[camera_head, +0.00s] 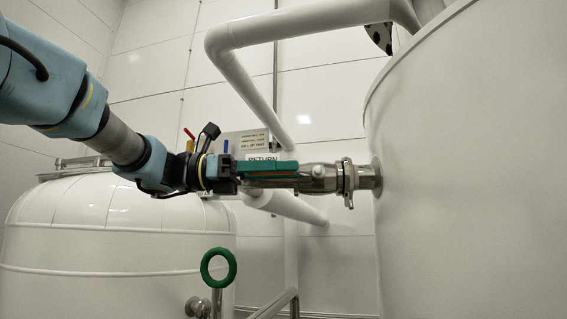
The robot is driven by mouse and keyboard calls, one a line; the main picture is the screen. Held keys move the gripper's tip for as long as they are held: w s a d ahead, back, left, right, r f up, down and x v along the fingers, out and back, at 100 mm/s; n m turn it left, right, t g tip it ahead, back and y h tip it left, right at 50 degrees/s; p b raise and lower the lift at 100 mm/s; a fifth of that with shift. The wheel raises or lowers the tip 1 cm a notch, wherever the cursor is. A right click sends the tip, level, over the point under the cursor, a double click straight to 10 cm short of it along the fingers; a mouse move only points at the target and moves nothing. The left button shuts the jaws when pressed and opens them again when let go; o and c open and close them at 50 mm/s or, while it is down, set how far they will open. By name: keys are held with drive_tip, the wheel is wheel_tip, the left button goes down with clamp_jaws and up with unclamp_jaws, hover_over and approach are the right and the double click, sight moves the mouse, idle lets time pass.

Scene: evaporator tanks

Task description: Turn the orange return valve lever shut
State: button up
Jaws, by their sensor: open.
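A teal-green lever (268,167) lies level along the top of a steel valve and pipe fitting (318,178), under a label reading RETURN (262,157). My gripper (228,172) reaches in from the left, at the lever's left end. Its jaws are open and dark against the lever. The lever's left end is partly hidden by the gripper, so I cannot tell if they touch or if the lever is between the fingers.
The fitting joins a large white tank (470,180) on the right through a clamp (348,183). A white pipe (245,85) bends above. A domed tank (115,225) stands lower left, with a green ring handwheel (218,267) nearby. Small red and yellow handles (190,140) show behind my gripper.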

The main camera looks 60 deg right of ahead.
drive_tip(key=shift+s, duration=0.15)
drive_tip(key=shift+c, duration=0.3)
clamp_jaws()
drive_tip(key=shift+s, duration=0.1)
idle(1.0)
